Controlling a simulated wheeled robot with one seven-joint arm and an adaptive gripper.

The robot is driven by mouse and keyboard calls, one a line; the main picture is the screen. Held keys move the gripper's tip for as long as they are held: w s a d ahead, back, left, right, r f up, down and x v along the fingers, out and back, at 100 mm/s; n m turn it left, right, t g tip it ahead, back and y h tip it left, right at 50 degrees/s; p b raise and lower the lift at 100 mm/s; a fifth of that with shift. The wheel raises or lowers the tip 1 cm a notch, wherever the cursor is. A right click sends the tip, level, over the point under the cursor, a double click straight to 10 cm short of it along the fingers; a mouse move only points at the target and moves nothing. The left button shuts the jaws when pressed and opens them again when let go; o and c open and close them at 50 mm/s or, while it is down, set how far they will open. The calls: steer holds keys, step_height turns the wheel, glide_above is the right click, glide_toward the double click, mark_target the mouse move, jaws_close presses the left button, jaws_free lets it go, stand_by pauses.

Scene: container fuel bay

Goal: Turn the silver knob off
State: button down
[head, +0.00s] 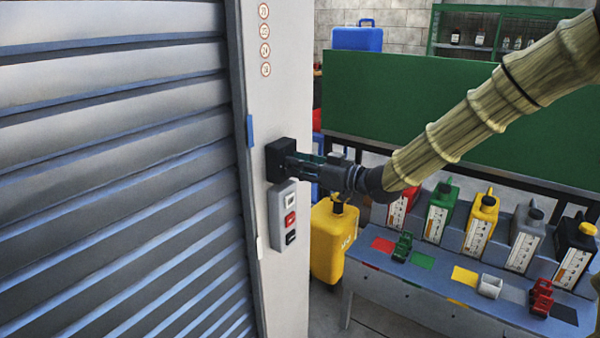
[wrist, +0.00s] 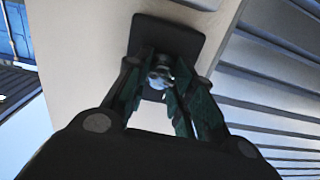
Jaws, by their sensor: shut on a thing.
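The silver knob (wrist: 160,77) shows in the wrist view between my fingers, on a black mounting plate (wrist: 166,36). The same black plate (head: 279,160) is on the light-coloured post beside the shutter in the head view, where the knob itself is hidden by my gripper. My gripper (head: 293,166) reaches in from the right, with its fingers at the plate. In the wrist view my gripper (wrist: 163,88) is shut on the knob, with dark green fingers on both sides of it. The knob's exact turn angle cannot be read.
A grey button box (head: 284,218) sits just below the plate. The slatted shutter (head: 120,150) fills the left. A yellow container (head: 328,243) stands below my gripper. A bench (head: 420,285) with several coloured fuel cans is at the lower right, before a green panel (head: 400,105).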

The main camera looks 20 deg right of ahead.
steer(key=shift+n+b, duration=0.8)
steer(key=shift+n, duration=0.4)
steer(key=c, duration=1.2)
jaws_free()
steer(key=v, duration=1.2)
